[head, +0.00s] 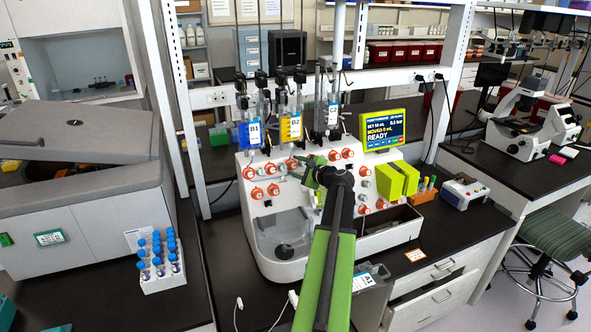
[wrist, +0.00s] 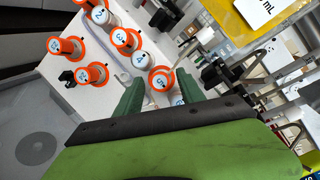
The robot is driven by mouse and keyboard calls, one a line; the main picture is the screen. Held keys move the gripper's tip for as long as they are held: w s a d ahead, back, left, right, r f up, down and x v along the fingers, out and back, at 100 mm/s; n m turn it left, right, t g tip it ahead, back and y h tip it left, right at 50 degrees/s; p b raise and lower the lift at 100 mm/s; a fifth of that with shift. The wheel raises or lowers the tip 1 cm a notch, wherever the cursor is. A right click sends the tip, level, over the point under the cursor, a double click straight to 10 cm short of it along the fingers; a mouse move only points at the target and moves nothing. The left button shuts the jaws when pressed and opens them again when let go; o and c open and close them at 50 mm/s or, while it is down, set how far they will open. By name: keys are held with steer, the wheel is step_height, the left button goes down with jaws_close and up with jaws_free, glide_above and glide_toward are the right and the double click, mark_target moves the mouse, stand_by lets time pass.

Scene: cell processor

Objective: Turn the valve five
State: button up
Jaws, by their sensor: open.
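The white cell processor (head: 262,222) carries rows of orange-ringed valves on its front. In the wrist view, a valve (wrist: 162,80) with an orange ring and a white face lies between my gripper's green fingers. Its label is tilted and looks like a 5, but is hard to read. My gripper (wrist: 160,90) is open, with one finger on each side of the valve in the picture; I cannot tell whether they touch it. In the head view, my gripper (head: 303,170) is at the upper valve row, partly hiding the valves there.
Other valves (wrist: 125,40) sit close by on the panel. Bags labelled B1 (head: 250,134) and B2 (head: 290,128) hang above. A screen (head: 382,130) reads READY. A rack of blue-capped tubes (head: 163,275) stands left, and a basin (head: 285,240) sits below the valves.

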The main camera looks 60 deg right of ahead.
jaws_close()
steer(key=shift+a+f, duration=0.1)
steer(key=shift+a, duration=0.15)
steer(key=shift+d, duration=0.1)
steer(key=shift+d+r+n+p, duration=0.1)
steer(key=shift+r+n+p, duration=0.15)
steer(key=shift+n+p, duration=0.25)
steer(key=n+p, duration=0.1)
steer(key=n+g+p, duration=0.1)
steer(key=n, duration=0.1)
steer(key=n+y+p, duration=0.1)
steer(key=n, duration=0.1)
steer(key=shift+d+r, duration=0.1)
steer(key=shift+r, duration=0.15)
steer(key=n+g+p, duration=0.1)
steer(key=n+p, duration=0.1)
steer(key=n, duration=0.1)
steer(key=shift+r+n+y, duration=0.1)
steer(key=shift+n+y, duration=0.2)
steer(key=shift+w+d+n+g+p, duration=0.1)
steer(key=shift+n+g+p, duration=0.8)
steer(key=shift+n, duration=0.7)
